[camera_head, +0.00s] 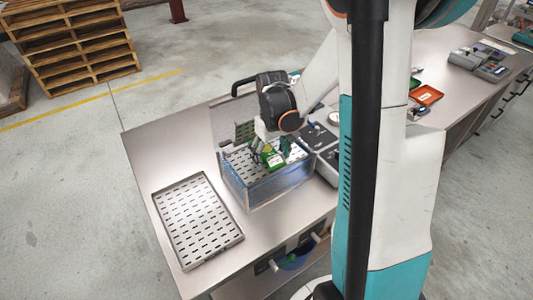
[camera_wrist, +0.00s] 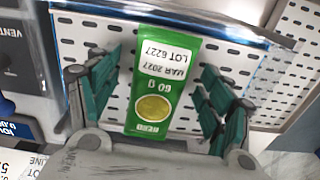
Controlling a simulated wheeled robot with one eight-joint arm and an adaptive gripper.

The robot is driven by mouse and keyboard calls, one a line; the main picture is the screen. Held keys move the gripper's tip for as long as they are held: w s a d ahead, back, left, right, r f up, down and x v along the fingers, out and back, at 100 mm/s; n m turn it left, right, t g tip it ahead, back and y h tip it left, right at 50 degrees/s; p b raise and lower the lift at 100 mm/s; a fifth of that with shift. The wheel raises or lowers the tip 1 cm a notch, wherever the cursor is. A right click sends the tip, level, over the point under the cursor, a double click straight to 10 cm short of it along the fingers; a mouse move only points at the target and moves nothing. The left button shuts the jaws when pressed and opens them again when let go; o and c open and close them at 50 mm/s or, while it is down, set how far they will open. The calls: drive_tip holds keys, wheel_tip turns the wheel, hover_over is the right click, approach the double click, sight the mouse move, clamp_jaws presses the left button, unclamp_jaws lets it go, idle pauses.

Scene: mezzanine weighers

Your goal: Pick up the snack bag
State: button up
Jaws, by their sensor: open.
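The snack bag (camera_wrist: 160,85) is green with a yellow round mark and printed text reading "60 g" and "LOT 6227". It lies on a perforated plate inside a clear-walled box on the bench. In the head view the bag (camera_head: 271,156) shows just below my gripper. My gripper (camera_wrist: 162,105) is open, with one teal finger on each side of the bag; gaps show between the fingers and the bag in the wrist view. In the head view my gripper (camera_head: 266,148) is down inside the box, and the arm hides part of it.
The clear walls of the box (camera_head: 270,190) surround my gripper. A perforated tray (camera_head: 235,232) lies on the bench to the left. Grey devices (camera_head: 318,137) stand right of the box. The bench (camera_head: 150,150) is bare at its far left.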

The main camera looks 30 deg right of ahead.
sight(272, 154)
drive_tip(key=c, duration=1.2)
drive_tip(key=shift+o, duration=0.2)
drive_tip(key=shift+r, duration=0.15)
drive_tip(key=shift+r, duration=0.65)
wheel_tip(272, 154, up, 2)
drive_tip(key=shift+s+r+p, duration=0.1)
drive_tip(key=shift+r+p, duration=0.15)
drive_tip(key=shift+p, duration=0.45)
drive_tip(key=s+p, duration=0.1)
drive_tip(key=s, duration=1.6)
drive_tip(key=shift+s+d+f, duration=0.25)
drive_tip(key=shift+s, duration=0.1)
